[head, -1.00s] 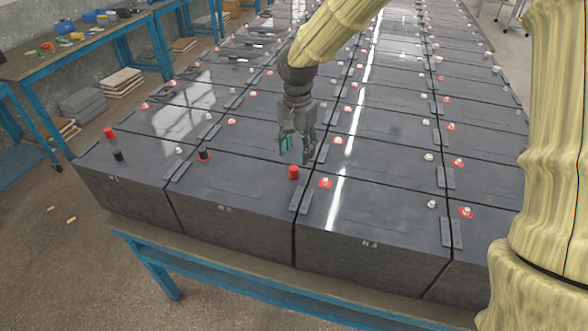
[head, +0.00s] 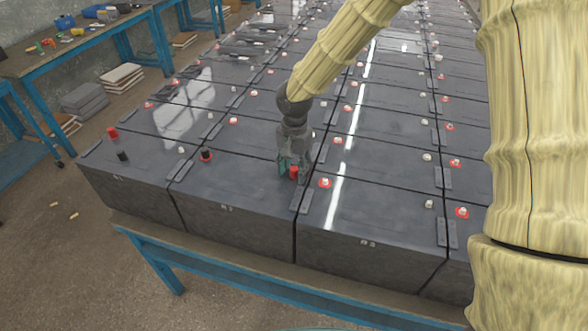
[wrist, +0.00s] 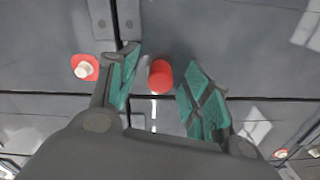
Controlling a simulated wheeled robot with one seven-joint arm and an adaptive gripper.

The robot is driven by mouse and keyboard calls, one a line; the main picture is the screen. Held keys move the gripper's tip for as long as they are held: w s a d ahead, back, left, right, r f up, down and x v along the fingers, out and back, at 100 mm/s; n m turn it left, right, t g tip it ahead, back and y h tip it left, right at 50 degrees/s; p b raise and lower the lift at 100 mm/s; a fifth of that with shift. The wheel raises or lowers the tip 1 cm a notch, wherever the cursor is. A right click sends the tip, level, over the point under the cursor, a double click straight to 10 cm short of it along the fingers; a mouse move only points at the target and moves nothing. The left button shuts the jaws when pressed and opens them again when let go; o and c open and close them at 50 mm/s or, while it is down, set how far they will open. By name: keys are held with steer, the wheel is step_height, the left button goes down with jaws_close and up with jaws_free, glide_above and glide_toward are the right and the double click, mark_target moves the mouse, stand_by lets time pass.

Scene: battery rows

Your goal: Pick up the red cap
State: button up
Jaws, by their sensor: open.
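A red cap (head: 293,172) stands on the dark top of a battery in the front row, close to the seam with the battery to its right. My gripper (head: 292,166) is lowered right at it from behind. In the wrist view the red cap (wrist: 161,77) sits between the two teal fingers (wrist: 160,90), with a gap on each side, a little nearer the left finger. The gripper is open and holds nothing. Another red cap (head: 112,132) stands on the far left battery.
A black cap (head: 122,155) stands near the left red cap, and another black cap (head: 206,155) sits on a red-ringed terminal. A terminal with a red ring (head: 325,183) is just right of my gripper. A workbench with tools (head: 70,50) is at the back left.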

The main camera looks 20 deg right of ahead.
mark_target(294, 168)
steer(key=shift+f, duration=0.15)
steer(key=c, duration=0.8)
steer(key=shift+c, duration=0.2)
steer(key=shift+r, duration=0.2)
steer(key=shift+r+b, duration=0.45)
steer(key=shift+r, duration=0.05)
steer(key=shift+r+b, duration=0.5)
steer(key=shift+r, duration=0.45)
steer(key=s+a+r+b, duration=0.1)
steer(key=s+a+b, duration=0.3)
steer(key=s+a, duration=0.4)
steer(key=s, duration=0.5)
steer(key=shift+s+r+b, duration=0.35)
steer(key=shift+s+r, duration=0.05)
